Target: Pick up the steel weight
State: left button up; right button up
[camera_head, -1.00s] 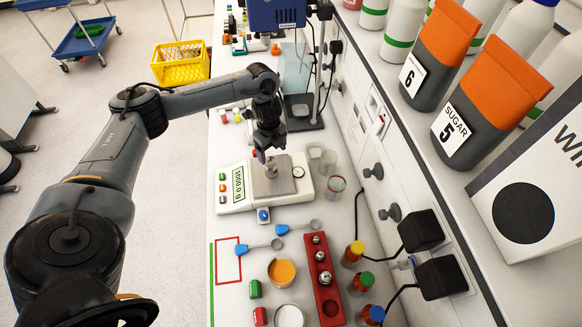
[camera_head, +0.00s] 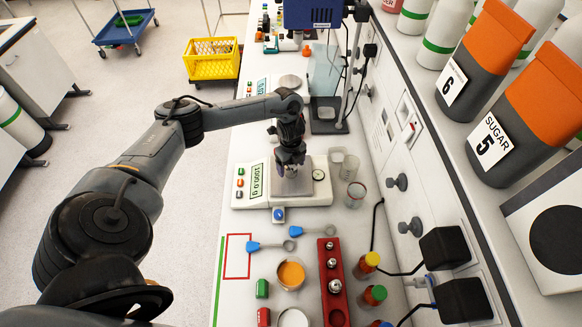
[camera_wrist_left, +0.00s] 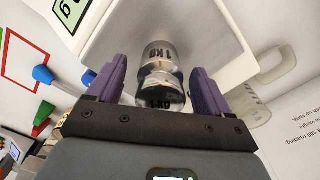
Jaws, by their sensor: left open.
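The steel weight (camera_wrist_left: 160,75) is a shiny cylinder with a knob, marked 1 KG. It stands on the pan of the white balance (camera_head: 318,198), whose display reads about 1000.0 g. My left gripper (camera_head: 288,172) is over the pan and largely hides the weight in the head view. In the left wrist view the purple fingers of my left gripper (camera_wrist_left: 157,85) are open, one on each side of the weight, with a visible gap at each side. My right gripper is not in view.
A red block (camera_head: 333,312) with several smaller steel weights stands nearer the front. Glass beakers (camera_head: 355,195) stand close to the right of the balance. Blue-handled spoons (camera_head: 268,246), an orange-filled cup (camera_head: 291,274) and bottles with coloured caps (camera_head: 367,265) are in front. A stand (camera_head: 327,115) rises behind.

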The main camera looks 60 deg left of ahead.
pick_arm(q)
jog(key=shift+f, duration=0.4)
grip_shut()
jog(key=shift+w+r, duration=0.1)
